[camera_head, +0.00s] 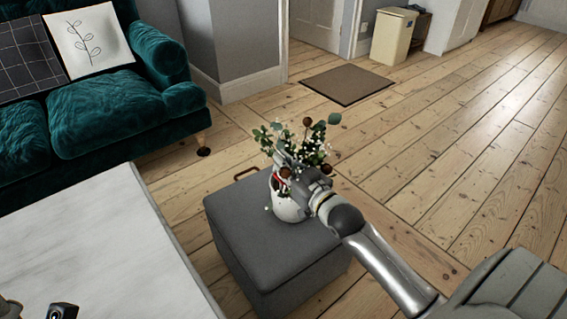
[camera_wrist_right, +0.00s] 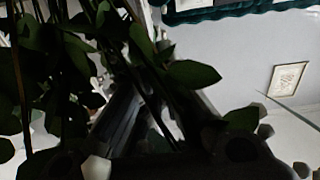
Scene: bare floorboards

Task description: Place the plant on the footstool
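The plant (camera_head: 317,150) has green leaves, small white flowers and dark round heads in a white pot (camera_head: 287,208). The pot is at the top of the grey footstool (camera_head: 250,224), near its back right part; I cannot tell if it rests there or hangs just above. My right gripper (camera_head: 283,170) is at the pot's upper right side, among the stems, and hides part of the pot. Leaves (camera_wrist_right: 195,74) cover much of the right wrist view, with dark finger parts behind them, so its grip is unclear. Dark parts at the head view's bottom left edge may be my left gripper (camera_head: 40,311).
A white marble-look table (camera_head: 90,245) stands left of the footstool. A teal sofa (camera_head: 110,115) with cushions is behind it. A brown doormat (camera_head: 347,85) and a cream bin (camera_head: 394,36) are further back. The floorboards on the right are clear.

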